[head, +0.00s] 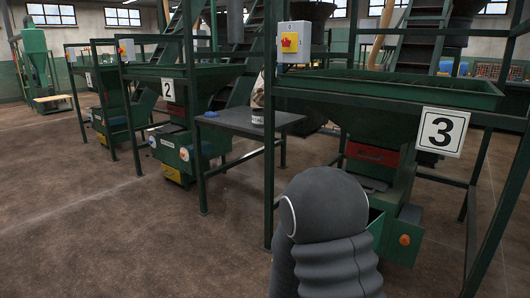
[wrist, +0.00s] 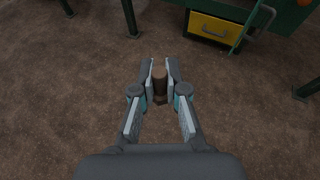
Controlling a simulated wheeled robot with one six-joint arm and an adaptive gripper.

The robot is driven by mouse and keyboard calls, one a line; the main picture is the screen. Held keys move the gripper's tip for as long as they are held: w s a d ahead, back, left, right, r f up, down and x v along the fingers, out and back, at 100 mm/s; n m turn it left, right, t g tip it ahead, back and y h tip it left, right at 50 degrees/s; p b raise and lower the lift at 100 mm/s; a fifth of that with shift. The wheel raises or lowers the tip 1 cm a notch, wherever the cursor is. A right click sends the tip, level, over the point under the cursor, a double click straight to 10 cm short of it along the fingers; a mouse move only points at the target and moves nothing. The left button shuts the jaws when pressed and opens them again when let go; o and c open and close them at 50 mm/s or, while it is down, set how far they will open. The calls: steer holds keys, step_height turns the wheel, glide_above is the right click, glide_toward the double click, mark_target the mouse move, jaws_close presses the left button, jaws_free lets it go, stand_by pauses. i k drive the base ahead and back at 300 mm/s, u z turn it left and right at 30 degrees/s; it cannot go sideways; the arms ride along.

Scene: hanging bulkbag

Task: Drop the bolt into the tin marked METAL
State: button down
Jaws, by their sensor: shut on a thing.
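My gripper (wrist: 160,75) shows in the wrist view, held above the brown floor. Its fingers are closed on a small brown rod-like thing, which looks like the bolt (wrist: 159,85). Its far end lies between the fingertips, and its details are too small to make out. In the head view my gripper is hidden and only my dark arm shows. A tin (head: 257,116) with a pale label stands on the dark table in the middle of the head view, partly behind a green post. I cannot read its label for certain. My gripper is well apart from it.
The dark table (head: 240,122) stands between machine 2 and machine 3 (head: 385,90), whose green posts rise at its sides. A blue object (head: 211,114) lies on its left edge. A yellow drawer (wrist: 215,28) shows ahead in the wrist view. Brown floor at left is open.

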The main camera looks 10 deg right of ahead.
mark_target(257, 127)
steer(key=u, duration=0.6)
steer(key=i, duration=0.5)
steer(key=u, duration=1.05)
steer(key=i, duration=1.5)
steer(key=z, duration=0.4)
steer(key=i, duration=1)
steer(key=z, duration=0.95)
